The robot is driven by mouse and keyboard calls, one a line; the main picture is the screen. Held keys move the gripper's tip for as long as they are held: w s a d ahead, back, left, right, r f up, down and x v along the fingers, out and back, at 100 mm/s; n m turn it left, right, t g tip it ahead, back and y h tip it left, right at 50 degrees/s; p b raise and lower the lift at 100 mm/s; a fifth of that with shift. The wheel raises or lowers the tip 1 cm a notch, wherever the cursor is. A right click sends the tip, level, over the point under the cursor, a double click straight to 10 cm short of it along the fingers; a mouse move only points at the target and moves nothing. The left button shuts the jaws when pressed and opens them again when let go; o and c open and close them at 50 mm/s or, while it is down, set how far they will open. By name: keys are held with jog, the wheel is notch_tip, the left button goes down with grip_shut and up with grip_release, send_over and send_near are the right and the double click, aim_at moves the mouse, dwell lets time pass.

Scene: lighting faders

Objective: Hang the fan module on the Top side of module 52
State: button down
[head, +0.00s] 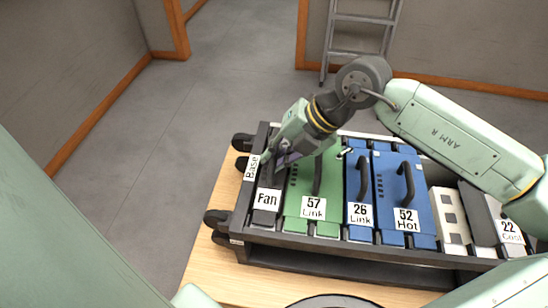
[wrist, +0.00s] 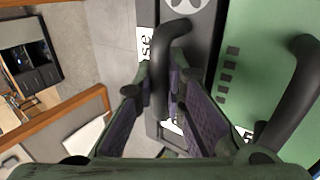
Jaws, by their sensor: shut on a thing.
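The fan module (head: 266,218) is a dark, narrow unit labelled "Fan" in the leftmost slot of the rack. My gripper (head: 284,158) is over it, with its fingers around the fan module's black handle (wrist: 160,90), and is shut on it. In the wrist view, my gripper (wrist: 162,88) has one finger on each side of the handle, and the fan module's dark face (wrist: 200,45) shows behind. Module 52 (head: 390,183) is blue, labelled "52 Hot", with a black handle, and sits right of module 26. No "Top" label can be read.
Green module 57 (head: 325,180) is directly right of the fan module, then blue module 26 (head: 356,185). White and grey modules, one labelled 22 (head: 508,228), sit at the right, partly under my arm. A "Base" label (head: 252,166) marks the rack's left edge. A ladder (head: 362,20) stands behind.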

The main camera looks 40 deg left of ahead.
notch_tip(320, 180, up, 9)
jog(key=shift+r+b, duration=0.1)
jog(key=shift+b, duration=0.6)
notch_tip(320, 180, up, 7)
jog(key=p, duration=0.3)
jog(key=shift+p, duration=0.4)
jog(key=shift+w, duration=0.1)
